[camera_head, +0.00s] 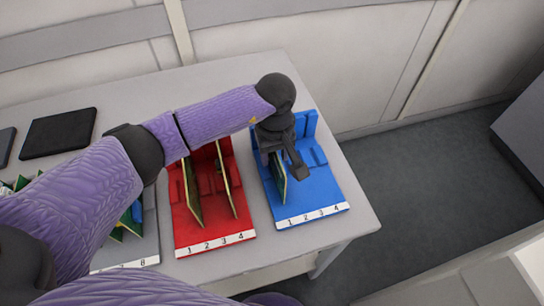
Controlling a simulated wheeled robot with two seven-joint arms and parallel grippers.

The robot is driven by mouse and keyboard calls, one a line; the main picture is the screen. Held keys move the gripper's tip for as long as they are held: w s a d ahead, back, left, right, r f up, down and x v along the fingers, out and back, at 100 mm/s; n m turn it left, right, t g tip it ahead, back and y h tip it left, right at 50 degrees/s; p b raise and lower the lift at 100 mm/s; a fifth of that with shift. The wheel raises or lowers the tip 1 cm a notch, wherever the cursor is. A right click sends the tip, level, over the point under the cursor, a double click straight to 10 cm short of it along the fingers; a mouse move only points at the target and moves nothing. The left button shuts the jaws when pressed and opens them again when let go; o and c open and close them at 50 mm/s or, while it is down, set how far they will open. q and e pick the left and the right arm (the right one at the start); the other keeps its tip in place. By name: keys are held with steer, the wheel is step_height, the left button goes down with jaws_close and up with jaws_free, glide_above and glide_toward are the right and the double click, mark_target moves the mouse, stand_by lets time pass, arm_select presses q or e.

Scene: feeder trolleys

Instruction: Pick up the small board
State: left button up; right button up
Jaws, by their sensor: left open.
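A small green board (278,178) stands upright in the blue rack (318,188), near its slot marked 1. My left gripper (288,165) is over the blue rack with its fingers pointing down at the top of this board. The gripper is open, and one dark finger shows to the right of the board. The other finger is largely hidden, so I cannot tell whether the board lies between the fingers. Two more green boards stand upright in the red rack (210,240), partly behind my left arm. My right gripper is not in view.
A grey rack (150,245) with several green boards is at the left, partly hidden by my arm. A black flat case (58,132) lies at the back left of the table (350,215). The table's right edge is just beyond the blue rack.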

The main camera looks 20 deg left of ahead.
arm_select(q)
steer(key=shift+f+b, duration=0.25)
steer(key=shift+b, duration=0.1)
stand_by(0.4)
jaws_close()
stand_by(1.3)
